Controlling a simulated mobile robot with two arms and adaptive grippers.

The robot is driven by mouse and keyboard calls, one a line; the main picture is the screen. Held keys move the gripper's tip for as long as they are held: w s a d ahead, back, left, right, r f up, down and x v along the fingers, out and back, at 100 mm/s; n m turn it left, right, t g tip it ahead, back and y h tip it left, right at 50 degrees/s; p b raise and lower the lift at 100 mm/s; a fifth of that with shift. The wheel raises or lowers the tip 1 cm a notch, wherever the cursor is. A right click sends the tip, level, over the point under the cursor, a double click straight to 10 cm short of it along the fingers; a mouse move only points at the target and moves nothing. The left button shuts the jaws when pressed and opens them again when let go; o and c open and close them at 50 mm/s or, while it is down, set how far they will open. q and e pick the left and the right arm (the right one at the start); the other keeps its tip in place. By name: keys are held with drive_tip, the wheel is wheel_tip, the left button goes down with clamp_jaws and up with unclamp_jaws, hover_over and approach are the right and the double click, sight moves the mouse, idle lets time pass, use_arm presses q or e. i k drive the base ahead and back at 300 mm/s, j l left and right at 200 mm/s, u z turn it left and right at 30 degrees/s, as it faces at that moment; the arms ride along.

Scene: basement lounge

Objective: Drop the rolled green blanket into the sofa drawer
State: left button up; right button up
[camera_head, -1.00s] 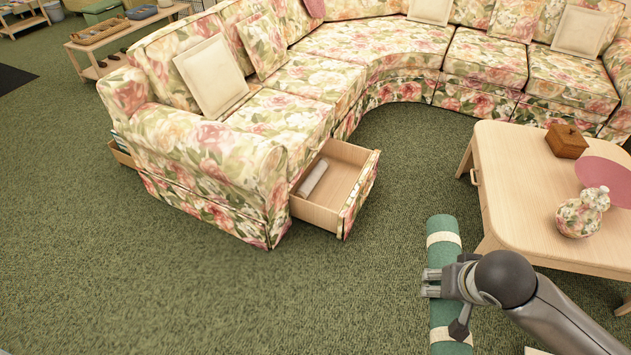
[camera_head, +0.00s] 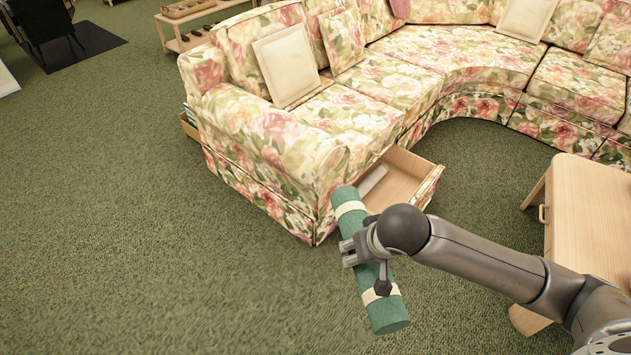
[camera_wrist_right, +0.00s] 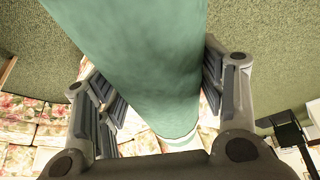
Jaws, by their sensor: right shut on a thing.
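The rolled green blanket (camera_head: 369,250) has two cream bands and is held tilted in front of the sofa's near end. My right gripper (camera_head: 349,252) is shut on it around the middle; in the right wrist view the blanket (camera_wrist_right: 135,60) lies between the two fingers of the gripper (camera_wrist_right: 160,95). The sofa drawer (camera_head: 409,180) is pulled out from the floral sofa, with a pale wood inside and a floral front. A light grey roll (camera_head: 373,180) lies in it. The blanket and my arm hide the drawer's near part. My left gripper is not in view.
The floral corner sofa (camera_head: 270,140) fills the back, with cream cushions on it. A wooden coffee table (camera_head: 590,215) stands at the right, partly behind my arm. Green carpet on the left and in front is clear.

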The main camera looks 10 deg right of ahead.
sight(383, 206)
drive_tip(key=i+l+u, duration=0.2)
drive_tip(key=l+u, duration=0.2)
drive_tip(key=l, duration=0.25)
drive_tip(key=i+l+u, duration=0.1)
drive_tip(key=l+u, duration=0.35)
drive_tip(key=l, duration=0.25)
drive_tip(key=l+u, duration=0.4)
drive_tip(key=l, duration=0.3)
